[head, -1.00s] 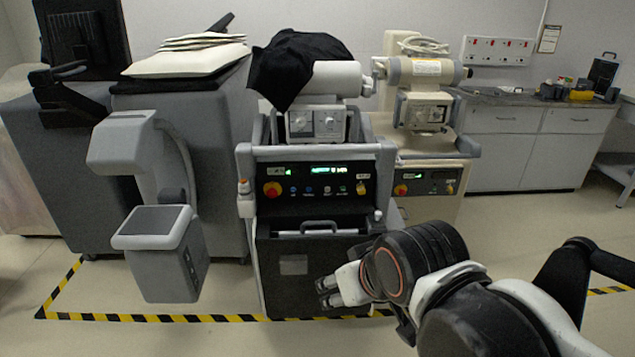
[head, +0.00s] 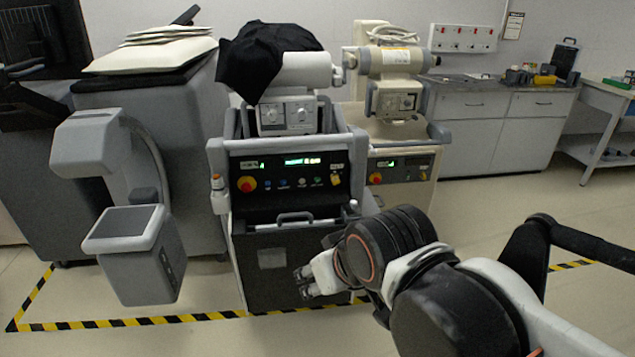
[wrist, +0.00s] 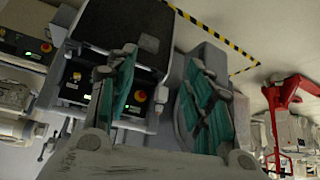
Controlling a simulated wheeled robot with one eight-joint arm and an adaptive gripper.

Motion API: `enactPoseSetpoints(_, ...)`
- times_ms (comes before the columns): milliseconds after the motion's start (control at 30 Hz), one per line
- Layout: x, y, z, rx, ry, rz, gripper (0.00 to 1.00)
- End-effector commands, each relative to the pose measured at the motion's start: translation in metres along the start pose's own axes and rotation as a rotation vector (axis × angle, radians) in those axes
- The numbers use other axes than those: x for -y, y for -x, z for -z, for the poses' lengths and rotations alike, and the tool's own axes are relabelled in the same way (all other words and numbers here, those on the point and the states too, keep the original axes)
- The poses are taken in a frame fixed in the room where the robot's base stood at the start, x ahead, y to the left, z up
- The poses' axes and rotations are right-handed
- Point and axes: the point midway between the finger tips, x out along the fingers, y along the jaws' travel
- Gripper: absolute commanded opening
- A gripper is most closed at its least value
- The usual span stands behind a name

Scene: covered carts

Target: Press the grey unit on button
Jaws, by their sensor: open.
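The grey unit (head: 217,155) stands in the middle of the head view, with a black control panel (head: 290,198). The panel carries a red knob (head: 247,184), a lit green display (head: 303,161), a yellow switch (head: 336,181) and a row of small buttons (head: 300,183). Their labels are too small to read, so I cannot tell which is the on button. My gripper (head: 305,283) is low in front of the unit's black lower front, below the panel. In the wrist view my gripper (wrist: 160,57) is open and empty, with the red knob (wrist: 140,95) showing beyond its fingers.
A beige unit (head: 408,166) with its own panel stands to the right. A grey box-headed device (head: 137,255) stands at the left. A black cloth (head: 262,58) drapes the grey unit's top. Yellow-black floor tape (head: 140,322) runs in front. A counter (head: 490,125) stands back right.

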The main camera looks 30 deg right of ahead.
Motion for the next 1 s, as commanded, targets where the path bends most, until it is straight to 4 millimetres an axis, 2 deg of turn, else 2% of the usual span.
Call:
enactPoseSetpoints(33, 0.0, 0.0, 0.0, 0.0, 0.0, 0.0, 0.28)
enactPoseSetpoints(167, 0.0, 0.0, 0.0, 0.0, 0.0, 0.0, 0.0)
enactPoseSetpoints(1000, 0.0, 0.0, 0.0, 0.0, 0.0, 0.0, 0.0)
